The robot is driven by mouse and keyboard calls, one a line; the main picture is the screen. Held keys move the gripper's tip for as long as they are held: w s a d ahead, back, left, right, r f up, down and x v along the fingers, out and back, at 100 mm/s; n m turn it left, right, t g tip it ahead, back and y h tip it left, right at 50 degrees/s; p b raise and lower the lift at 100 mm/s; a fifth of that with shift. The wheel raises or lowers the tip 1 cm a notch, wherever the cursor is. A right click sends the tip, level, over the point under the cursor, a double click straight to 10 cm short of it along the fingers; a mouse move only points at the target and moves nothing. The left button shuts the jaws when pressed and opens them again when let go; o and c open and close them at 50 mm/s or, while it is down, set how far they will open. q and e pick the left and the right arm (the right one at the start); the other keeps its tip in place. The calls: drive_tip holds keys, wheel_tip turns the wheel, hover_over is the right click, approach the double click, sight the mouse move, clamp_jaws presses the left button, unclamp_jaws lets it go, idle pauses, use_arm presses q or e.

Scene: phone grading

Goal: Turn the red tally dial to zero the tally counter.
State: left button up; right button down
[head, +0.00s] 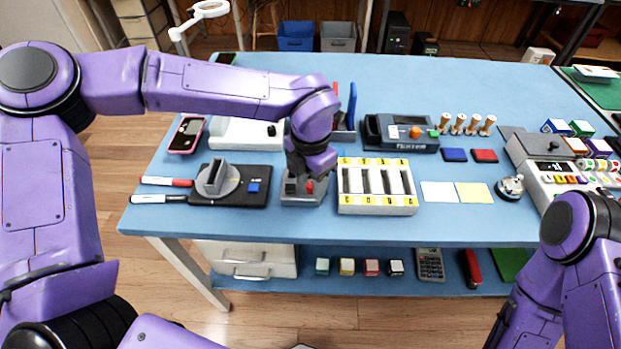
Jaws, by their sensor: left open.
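The tally counter (301,201) is a small grey box near the front edge of the blue table, left of the middle. The red tally dial (310,186) shows as a small red spot on its top. My left gripper (303,182) comes down from above, right over the counter, and hides part of its top. It is open, with its fingertips close to the dial. I cannot tell whether they touch it. The counter's reading cannot be made out. My right arm shows at the lower right, with its gripper out of view.
A white slotted rack (376,205) with yellow labels stands close to the counter's right. A black base with a grey round dial (216,180) stands to its left. Behind are a dark device (400,135) and a white box (250,135). Blue table (440,215) is bare in front of the cards.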

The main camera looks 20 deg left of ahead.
use_arm(q)
clamp_jaws()
drive_tip(key=shift+r+m+p, duration=0.2)
drive_tip(key=shift+m+p, duration=0.1)
drive_tip(key=shift+p, duration=0.45)
drive_tip(key=m+p, duration=1)
drive_tip(key=p, duration=0.5)
drive_tip(key=shift+w+r+m, duration=0.1)
drive_tip(key=shift+m, duration=0.3)
drive_tip(key=shift+f+m+p, duration=0.2)
drive_tip(key=shift+m+p, duration=0.95)
drive_tip(key=shift+m, duration=0.15)
unclamp_jaws()
